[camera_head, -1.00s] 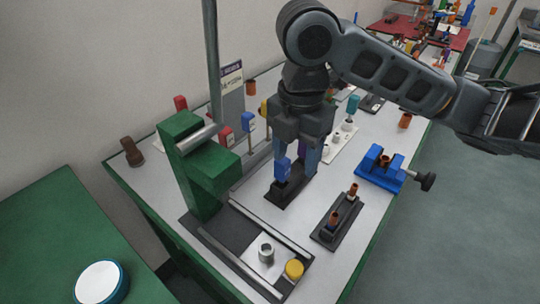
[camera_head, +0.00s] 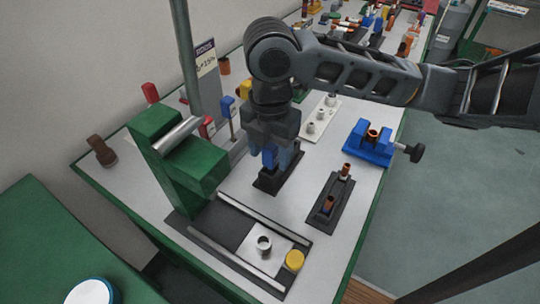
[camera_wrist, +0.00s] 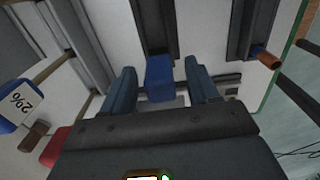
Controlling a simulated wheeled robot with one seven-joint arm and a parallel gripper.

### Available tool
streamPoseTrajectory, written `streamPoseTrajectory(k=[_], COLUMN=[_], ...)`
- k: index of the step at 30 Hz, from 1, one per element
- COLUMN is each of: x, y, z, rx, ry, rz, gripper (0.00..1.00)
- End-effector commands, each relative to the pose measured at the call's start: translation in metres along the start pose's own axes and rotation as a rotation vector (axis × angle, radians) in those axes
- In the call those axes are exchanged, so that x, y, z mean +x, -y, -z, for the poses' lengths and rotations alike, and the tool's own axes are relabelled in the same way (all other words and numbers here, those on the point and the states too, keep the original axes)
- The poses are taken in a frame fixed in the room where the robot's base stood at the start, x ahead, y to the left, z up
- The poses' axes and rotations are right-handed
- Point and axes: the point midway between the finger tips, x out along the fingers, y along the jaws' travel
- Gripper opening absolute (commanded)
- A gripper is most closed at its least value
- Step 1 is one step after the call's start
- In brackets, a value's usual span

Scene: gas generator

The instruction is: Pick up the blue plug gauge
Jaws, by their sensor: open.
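The blue plug gauge (camera_head: 269,158) stands on a black base (camera_head: 277,183) in the middle of the workbench. My gripper (camera_head: 279,158) is right at it, pointing down. In the wrist view the blue block of the gauge (camera_wrist: 159,78) lies between the two fingers of my open gripper (camera_wrist: 162,88). The lower part of the gauge is hidden in the head view.
A green press (camera_head: 180,155) stands left of my gripper. A black holder with copper-coloured pieces (camera_head: 328,202) and a blue vise (camera_head: 367,143) are on the right. Another blue-topped gauge (camera_head: 227,106) stands behind. A white block with pegs (camera_head: 318,122) is beyond my gripper.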

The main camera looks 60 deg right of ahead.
Motion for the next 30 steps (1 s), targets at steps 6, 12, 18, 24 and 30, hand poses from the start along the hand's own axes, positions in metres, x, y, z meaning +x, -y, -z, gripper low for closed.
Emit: streamPoseTrajectory(k=[6,12,18,24,30], x=[0.0061,0.0058,0.0056,0.0055,0.0052], y=[0.0001,0.0001,0.0001,0.0,0.0], z=[-0.0003,-0.0002,-0.0002,-0.0002,-0.0002], rx=[0.0,0.0,0.0,0.0,0.0], ry=[0.001,0.001,0.001,0.001,0.001], rz=[0.0,0.0,0.0,0.0,0.0], gripper=[0.6,0.49,0.3,0.12,0.12])
